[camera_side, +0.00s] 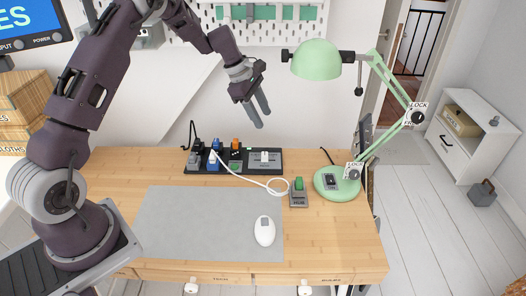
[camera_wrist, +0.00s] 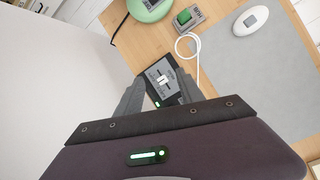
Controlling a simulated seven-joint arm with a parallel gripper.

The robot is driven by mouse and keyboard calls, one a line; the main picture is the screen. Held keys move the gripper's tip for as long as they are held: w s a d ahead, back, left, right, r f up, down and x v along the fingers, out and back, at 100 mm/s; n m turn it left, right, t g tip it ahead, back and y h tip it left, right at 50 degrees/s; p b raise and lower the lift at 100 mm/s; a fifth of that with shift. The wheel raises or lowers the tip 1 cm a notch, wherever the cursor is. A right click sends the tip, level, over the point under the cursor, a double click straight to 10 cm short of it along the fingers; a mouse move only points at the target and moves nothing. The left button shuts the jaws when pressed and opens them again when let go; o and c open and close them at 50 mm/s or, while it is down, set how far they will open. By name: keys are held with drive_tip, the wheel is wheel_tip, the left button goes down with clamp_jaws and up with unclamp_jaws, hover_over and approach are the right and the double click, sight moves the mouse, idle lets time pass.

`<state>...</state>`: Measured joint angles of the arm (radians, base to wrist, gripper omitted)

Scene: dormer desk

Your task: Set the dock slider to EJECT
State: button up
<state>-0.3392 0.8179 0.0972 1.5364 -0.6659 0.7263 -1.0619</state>
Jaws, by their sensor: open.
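The dock slider (camera_side: 264,156) is a small white handle on a grey panel at the right end of a black strip at the back of the desk. In the wrist view the slider (camera_wrist: 163,79) shows between my fingers, with a dark panel around it. The lettering on the panel is too small to read, so I cannot tell its setting. My gripper (camera_side: 257,118) is open and empty, in the air above the back of the desk. Its fingers (camera_wrist: 160,92) frame the panel in the wrist view and look apart from it.
Several plugs and blocks (camera_side: 213,160) fill the strip's left part. A white cable runs to a hub (camera_side: 299,198) with a green top. A green lamp (camera_side: 336,182) stands to the right. A mouse (camera_side: 264,231) lies on the grey mat (camera_side: 195,222). A pegboard hangs behind.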

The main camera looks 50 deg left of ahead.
sight(264, 153)
drive_tip(key=w+a+f+n, duration=0.1)
drive_tip(key=f, duration=0.5)
drive_tip(key=w+a+f+n, duration=0.1)
drive_tip(key=f+n, duration=0.1)
drive_tip(key=f, duration=0.4)
drive_tip(key=w+f+n, duration=0.1)
drive_tip(key=f, duration=0.5)
drive_tip(key=shift+w+a+n, duration=0.3)
drive_tip(key=shift+a, duration=0.1)
clamp_jaws()
